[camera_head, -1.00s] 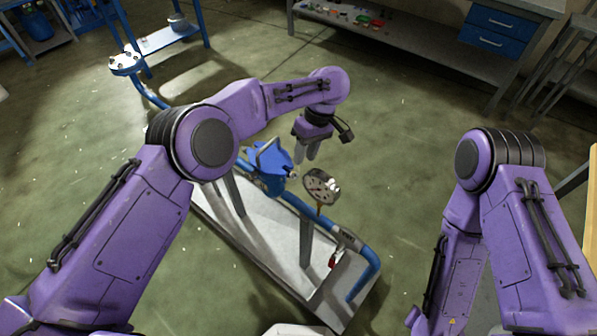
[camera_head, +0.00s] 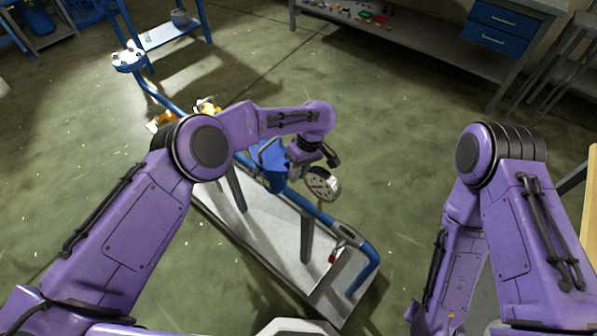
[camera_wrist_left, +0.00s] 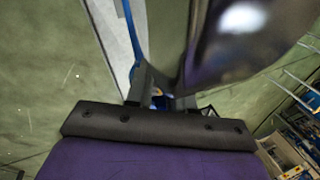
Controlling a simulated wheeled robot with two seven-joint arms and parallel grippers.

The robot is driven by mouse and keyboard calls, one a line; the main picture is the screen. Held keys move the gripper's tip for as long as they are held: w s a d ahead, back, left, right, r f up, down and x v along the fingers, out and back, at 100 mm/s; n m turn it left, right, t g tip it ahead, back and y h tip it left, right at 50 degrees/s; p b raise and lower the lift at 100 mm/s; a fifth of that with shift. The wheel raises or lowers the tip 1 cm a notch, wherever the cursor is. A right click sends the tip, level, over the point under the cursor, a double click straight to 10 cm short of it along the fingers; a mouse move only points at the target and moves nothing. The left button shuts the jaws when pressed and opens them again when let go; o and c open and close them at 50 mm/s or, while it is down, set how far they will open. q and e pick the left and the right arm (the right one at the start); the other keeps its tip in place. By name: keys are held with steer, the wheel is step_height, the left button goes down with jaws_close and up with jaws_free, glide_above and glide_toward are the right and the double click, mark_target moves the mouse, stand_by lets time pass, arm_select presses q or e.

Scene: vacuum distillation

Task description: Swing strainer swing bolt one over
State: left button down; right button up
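The blue strainer (camera_head: 268,158) sits on the blue pipe line in the head view, partly covered by my left arm. My left gripper (camera_head: 295,171) points down close to its right side, between strainer and gauge. I cannot tell whether it touches the strainer. In the left wrist view the dark fingers (camera_wrist_left: 165,95) show only in part, and their opening is unclear. The swing bolt cannot be made out in either view. My right arm is in the head view, but its gripper is out of view.
A round dial gauge (camera_head: 322,184) stands just right of the gripper. A white skid base (camera_head: 262,237) carries the pipe (camera_head: 366,262). A blurred shiny dark body (camera_wrist_left: 245,35) fills the upper right of the left wrist view. A bench (camera_head: 420,50) stands at the back; floor between is clear.

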arm_select(q)
steer(key=shift+w+a+r+g+h, duration=0.1)
steer(key=shift+a+r+g+h, duration=0.1)
steer(key=shift+g+h, duration=0.3)
steer(key=c, duration=1.2)
jaws_free()
steer(key=shift+c, duration=0.2)
steer(key=shift+r, duration=0.15)
steer(key=b+v, duration=0.2)
steer(key=v, duration=0.8)
steer(key=shift+r, duration=0.15)
